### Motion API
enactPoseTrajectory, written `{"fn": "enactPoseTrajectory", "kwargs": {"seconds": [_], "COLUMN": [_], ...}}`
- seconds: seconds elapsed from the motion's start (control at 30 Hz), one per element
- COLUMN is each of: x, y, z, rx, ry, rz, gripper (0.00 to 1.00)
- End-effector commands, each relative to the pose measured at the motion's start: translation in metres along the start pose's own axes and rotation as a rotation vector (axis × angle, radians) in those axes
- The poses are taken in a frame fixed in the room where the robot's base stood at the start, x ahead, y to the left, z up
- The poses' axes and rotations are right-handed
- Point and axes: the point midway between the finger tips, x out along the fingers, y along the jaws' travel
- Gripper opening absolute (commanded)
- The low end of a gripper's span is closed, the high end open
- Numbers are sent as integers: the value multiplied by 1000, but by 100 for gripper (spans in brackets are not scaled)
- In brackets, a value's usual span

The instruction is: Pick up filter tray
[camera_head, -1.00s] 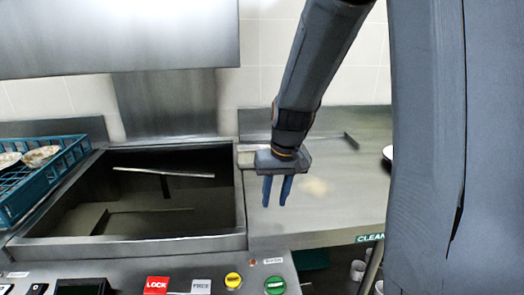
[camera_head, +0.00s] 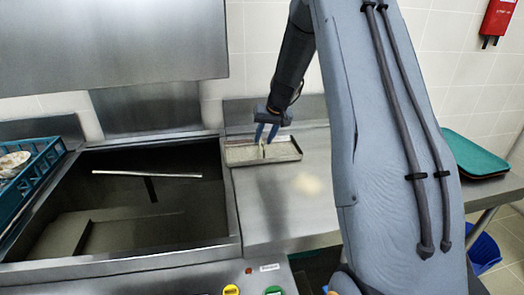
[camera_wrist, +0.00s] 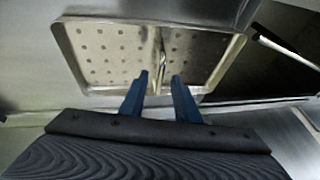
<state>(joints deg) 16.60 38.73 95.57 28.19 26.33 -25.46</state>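The filter tray (camera_head: 285,149) is a shallow rectangular metal tray with a perforated floor and an upright handle plate across its middle. It lies on the steel counter beside the sink's right edge. In the wrist view the tray (camera_wrist: 105,50) fills the upper middle, with its handle (camera_wrist: 160,48) just beyond my fingertips. My gripper (camera_head: 266,138) has two blue fingers pointing down at the tray's middle. The fingers (camera_wrist: 159,80) are apart with a gap between them, and the handle lines up with that gap. I cannot tell whether the fingers touch the handle.
The deep steel sink (camera_head: 225,200) is left of the tray. A blue rack (camera_head: 30,172) with dishes stands at far left. Green trays (camera_head: 475,155) are stacked at right. The steel counter (camera_head: 275,205) in front of the filter tray is mostly clear.

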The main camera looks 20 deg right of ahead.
Motion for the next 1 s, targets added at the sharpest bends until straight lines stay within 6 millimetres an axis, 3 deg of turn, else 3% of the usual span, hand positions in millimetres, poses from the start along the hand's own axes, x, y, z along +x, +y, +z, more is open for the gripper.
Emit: {"fn": "enactPoseTrajectory", "kwargs": {"seconds": [0.23, 0.57, 0.73, 1.0], "x": [27, 33, 33, 32], "y": [0, 0, 0, 0], "z": [2, 2, 2, 1], "rx": [1, 0, 0, 0], "ry": [-2, -1, -1, 0], "rz": [0, 1, 1, 1], "gripper": [29, 29, 2, 0]}}
